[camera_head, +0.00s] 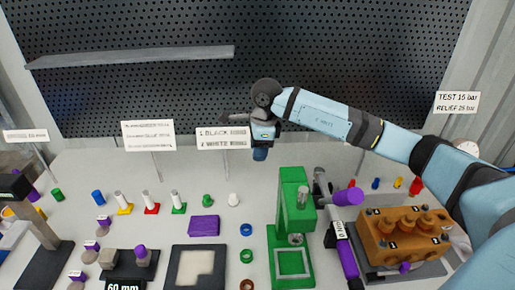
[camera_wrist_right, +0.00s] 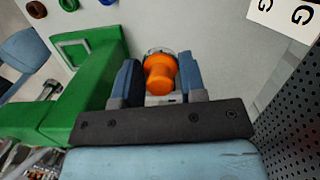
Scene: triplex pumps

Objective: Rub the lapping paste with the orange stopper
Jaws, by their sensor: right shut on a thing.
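My right gripper (camera_head: 261,153) hangs in front of the pegboard, behind the green press. In the right wrist view its two blue fingers (camera_wrist_right: 160,82) are shut on the orange stopper (camera_wrist_right: 160,72), which sits between them. The stopper is not clearly visible in the head view. A cream patch, seemingly the lapping paste (camera_head: 193,266), lies on a dark square plate (camera_head: 222,258) at the front centre of the bench. The stopper is well above and behind the plate, apart from the paste. My left gripper is not in view.
The green press (camera_head: 293,190) stands right of the plate, with a purple block (camera_head: 204,226) behind the plate. An orange pump block (camera_head: 400,238) is at right. Several small coloured parts stand in a row at left. A dark stand (camera_head: 40,225) is at far left.

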